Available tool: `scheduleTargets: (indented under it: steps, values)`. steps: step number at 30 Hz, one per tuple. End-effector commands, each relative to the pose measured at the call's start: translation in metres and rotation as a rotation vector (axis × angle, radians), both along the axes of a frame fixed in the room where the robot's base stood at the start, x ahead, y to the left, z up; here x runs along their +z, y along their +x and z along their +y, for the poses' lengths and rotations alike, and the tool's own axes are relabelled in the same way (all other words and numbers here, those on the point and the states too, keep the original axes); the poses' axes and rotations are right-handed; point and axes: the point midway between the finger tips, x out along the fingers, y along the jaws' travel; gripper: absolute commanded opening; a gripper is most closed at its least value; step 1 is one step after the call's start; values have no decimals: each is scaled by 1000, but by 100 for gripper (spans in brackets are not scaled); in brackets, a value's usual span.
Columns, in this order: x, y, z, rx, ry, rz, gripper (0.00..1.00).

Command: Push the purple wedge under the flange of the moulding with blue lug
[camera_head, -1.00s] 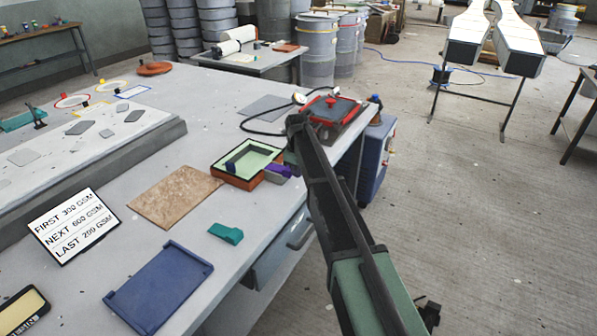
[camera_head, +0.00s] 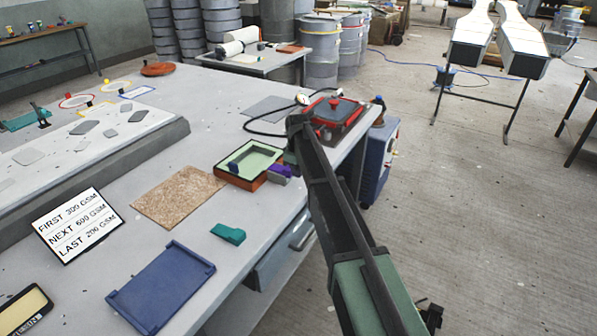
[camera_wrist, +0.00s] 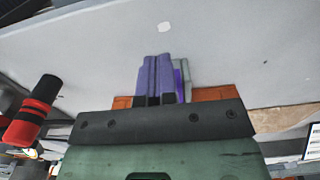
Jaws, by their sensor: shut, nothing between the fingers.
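The moulding (camera_head: 228,176) is a pale green tray with an orange-brown rim and a dark blue lug (camera_head: 233,167), lying near the bench's right edge. The small purple wedge (camera_head: 284,170) is by the moulding's right corner, above a grey piece. In the wrist view a purple strip of the wedge (camera_wrist: 179,84) shows just right of the fingers. My gripper (camera_wrist: 153,72) is shut with nothing between its two fingers, close beside the wedge; contact is unclear. Orange moulding edges show either side of it. In the head view my arm hides the fingertips.
A teal wedge (camera_head: 229,234), a brown board (camera_head: 178,196) and a blue tray (camera_head: 160,288) lie nearer on the bench. A red-framed device (camera_head: 334,113) with a cable stands behind the moulding. The bench's right edge runs beneath my arm.

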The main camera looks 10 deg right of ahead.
Motion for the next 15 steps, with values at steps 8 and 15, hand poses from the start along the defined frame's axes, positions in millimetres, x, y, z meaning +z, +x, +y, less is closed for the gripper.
scheduleTargets:
  steps: [8,15]
  values:
    - [0,3,3,1,1,-1,0]
    - [0,5,5,1,1,-1,0]
